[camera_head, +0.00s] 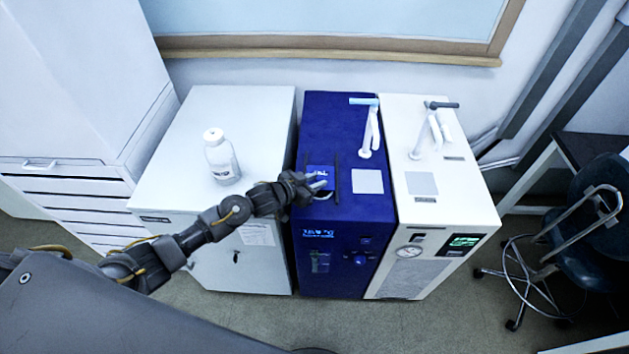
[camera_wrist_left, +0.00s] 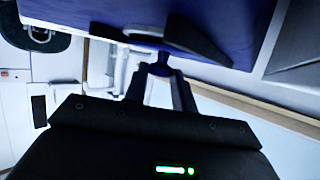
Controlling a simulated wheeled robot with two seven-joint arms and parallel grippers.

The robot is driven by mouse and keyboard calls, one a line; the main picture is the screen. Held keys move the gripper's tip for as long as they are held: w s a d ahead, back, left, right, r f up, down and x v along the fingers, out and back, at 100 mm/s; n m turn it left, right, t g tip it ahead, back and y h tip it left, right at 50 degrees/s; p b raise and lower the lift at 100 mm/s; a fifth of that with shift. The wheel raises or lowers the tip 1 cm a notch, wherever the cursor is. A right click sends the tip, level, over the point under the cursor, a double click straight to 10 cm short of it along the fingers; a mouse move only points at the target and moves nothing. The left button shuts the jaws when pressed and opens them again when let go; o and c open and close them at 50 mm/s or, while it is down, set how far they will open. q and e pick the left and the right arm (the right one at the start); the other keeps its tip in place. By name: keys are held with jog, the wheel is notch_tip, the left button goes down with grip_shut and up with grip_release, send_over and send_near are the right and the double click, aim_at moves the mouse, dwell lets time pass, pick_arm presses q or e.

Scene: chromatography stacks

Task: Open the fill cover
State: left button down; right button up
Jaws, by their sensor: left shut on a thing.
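The blue machine (camera_head: 345,135) stands in the middle of the row. A small blue fill cover (camera_head: 321,172) with pale lettering is on the left part of its top, between two thin dark bars. My left gripper (camera_head: 318,183) reaches in from the left and is at the cover's front edge. In the left wrist view my left gripper (camera_wrist_left: 163,80) is shut on a small dark blue knob (camera_wrist_left: 160,68) by the blue surface. The fingers partly hide the cover, and I cannot tell whether it is raised. My right gripper is not in view.
A white cabinet (camera_head: 262,120) on the left carries a white bottle (camera_head: 221,160) near my left forearm. A cream machine (camera_head: 455,195) adjoins the blue one on the right. Upright taps stand at the back of both machines. A chair (camera_head: 595,215) is at the far right.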

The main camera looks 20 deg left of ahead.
aim_at(315, 171)
pick_arm(q)
jog(key=w, duration=0.2)
jog(key=w+a+b, duration=0.1)
jog(key=shift+w+f, duration=0.1)
jog(key=shift+w, duration=0.35)
jog(key=c, duration=1.2)
grip_release()
jog(key=shift+o, duration=0.2)
